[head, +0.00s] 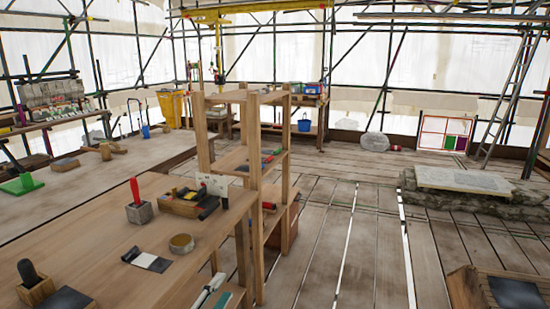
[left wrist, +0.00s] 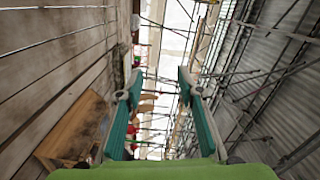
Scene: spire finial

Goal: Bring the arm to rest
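My left gripper (left wrist: 160,84) shows in the left wrist view, with two teal-and-grey fingers reaching up from a green body. The fingers stand well apart and nothing is held between them. Beyond them are scaffold poles and pale sheeting, seen at a tilt. I cannot clearly make out either gripper in the head view. My right gripper does not show in either view.
Plank floor (head: 345,240) is clear to the right.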

